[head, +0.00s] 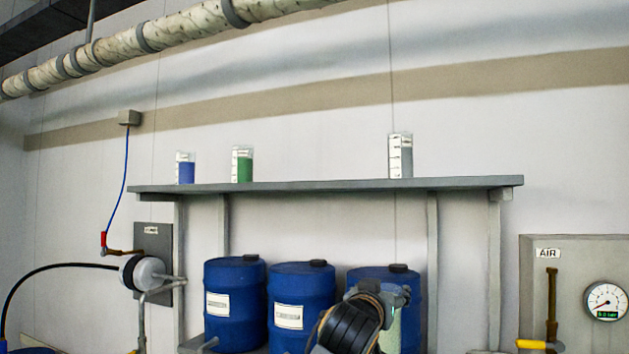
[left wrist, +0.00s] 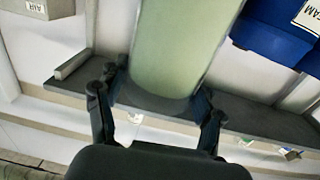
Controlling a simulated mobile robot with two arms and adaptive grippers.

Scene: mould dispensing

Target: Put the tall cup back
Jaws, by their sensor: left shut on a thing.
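My left gripper (head: 394,297) is at the lower middle of the head view, in front of the blue drums. It is shut on a pale green tall cup (head: 391,330), which is partly hidden by my arm. In the left wrist view the tall cup (left wrist: 180,50) fills the upper middle, between the two fingers of my left gripper (left wrist: 158,98). The shelf (head: 330,186) stands above and behind the gripper in the head view. My right gripper is not in view.
On the shelf stand a blue-filled cup (head: 186,170), a green-filled cup (head: 242,165) and a grey-filled cup (head: 400,157). The shelf has free room between the green and grey cups and at its right end. Blue drums (head: 235,277) stand below. A gauge (head: 605,301) is at the right.

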